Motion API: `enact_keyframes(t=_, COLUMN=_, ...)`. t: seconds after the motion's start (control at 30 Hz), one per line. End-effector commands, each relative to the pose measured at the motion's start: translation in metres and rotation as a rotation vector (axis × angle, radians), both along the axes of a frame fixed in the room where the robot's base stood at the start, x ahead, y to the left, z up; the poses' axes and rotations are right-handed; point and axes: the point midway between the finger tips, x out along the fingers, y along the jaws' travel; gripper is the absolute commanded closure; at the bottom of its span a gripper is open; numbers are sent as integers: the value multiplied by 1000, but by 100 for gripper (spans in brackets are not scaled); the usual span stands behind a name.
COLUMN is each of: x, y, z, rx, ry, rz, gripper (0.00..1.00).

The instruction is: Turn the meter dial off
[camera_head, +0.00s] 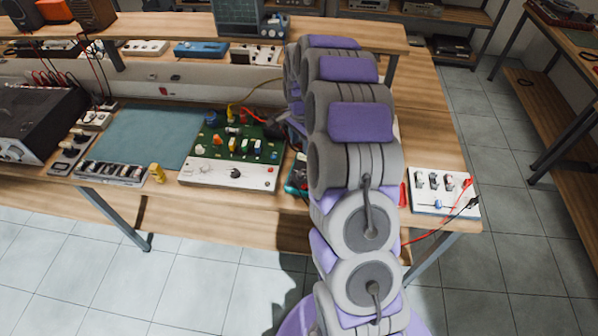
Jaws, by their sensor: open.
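A teal and dark device with red edging, likely the meter (295,184), lies on the wooden bench just right of the green circuit board. My arm covers most of it, and its dial cannot be made out. My arm rises from the bottom of the view, bends over at the top and comes down on its far side. Part of my gripper (292,130) shows at the arm's left edge, above and behind the meter in the picture. It is open. Its fingertips are mostly hidden, and contact with the meter cannot be judged.
The green circuit board (240,142) on its white base is close left of the meter. A teal mat (150,135), a yellow part (157,172) and a black box (40,120) are farther left. A white switch panel (443,192) with leads is at the right corner. A shelf (180,25) overhangs the back.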

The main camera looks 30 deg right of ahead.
Motion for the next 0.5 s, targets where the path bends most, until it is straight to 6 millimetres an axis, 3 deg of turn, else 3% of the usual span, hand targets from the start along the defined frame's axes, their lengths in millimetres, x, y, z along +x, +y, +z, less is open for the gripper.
enact_keyframes(t=0.5, x=0, y=0, z=-104, rx=0, ry=-1, rz=1, gripper=46)
